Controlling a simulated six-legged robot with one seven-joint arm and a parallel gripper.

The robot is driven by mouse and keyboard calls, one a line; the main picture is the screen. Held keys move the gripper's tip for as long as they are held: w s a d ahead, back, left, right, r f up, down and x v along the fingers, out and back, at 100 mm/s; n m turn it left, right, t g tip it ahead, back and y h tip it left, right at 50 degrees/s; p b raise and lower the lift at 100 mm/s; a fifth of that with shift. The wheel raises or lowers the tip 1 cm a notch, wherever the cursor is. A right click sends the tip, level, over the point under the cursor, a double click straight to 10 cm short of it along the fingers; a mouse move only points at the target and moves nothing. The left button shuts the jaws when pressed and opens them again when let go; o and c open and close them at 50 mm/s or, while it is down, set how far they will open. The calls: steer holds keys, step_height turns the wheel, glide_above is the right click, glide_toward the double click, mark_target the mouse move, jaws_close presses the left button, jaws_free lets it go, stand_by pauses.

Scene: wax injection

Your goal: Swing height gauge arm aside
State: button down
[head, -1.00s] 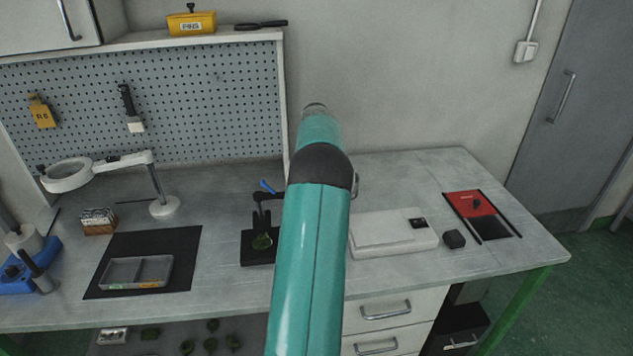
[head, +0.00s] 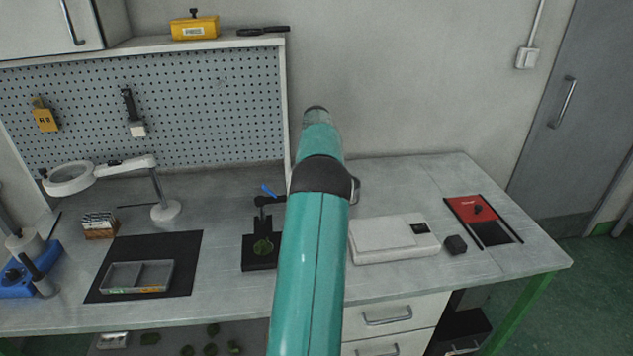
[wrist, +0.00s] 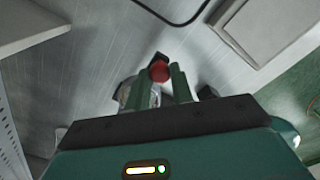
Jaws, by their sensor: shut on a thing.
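A small black stand (head: 249,252) stands on the bench in the head view, just left of my teal arm. It has an upright post, a short dark arm (head: 270,200) reaching right toward my arm, and a blue lever on top. A round green piece (head: 262,246) is on its base. In the wrist view my gripper (wrist: 160,80) has its two green fingers closed around a part with a red knob (wrist: 158,70) showing between the tips. My own arm hides the gripper in the head view, so I cannot tell how the knob joins the stand.
A black mat (head: 192,245) with a grey divided tray (head: 136,276) lies left. A magnifier lamp (head: 166,210) stands behind it. A pale flat box (head: 393,238), a small black block (head: 455,245) and a red-topped unit (head: 474,208) are right. Bare bench lies between the stand and mat.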

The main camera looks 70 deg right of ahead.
steer(key=c, duration=1.2)
jaws_free()
step_height(320, 180, up, 14)
steer(key=shift+f, duration=0.1)
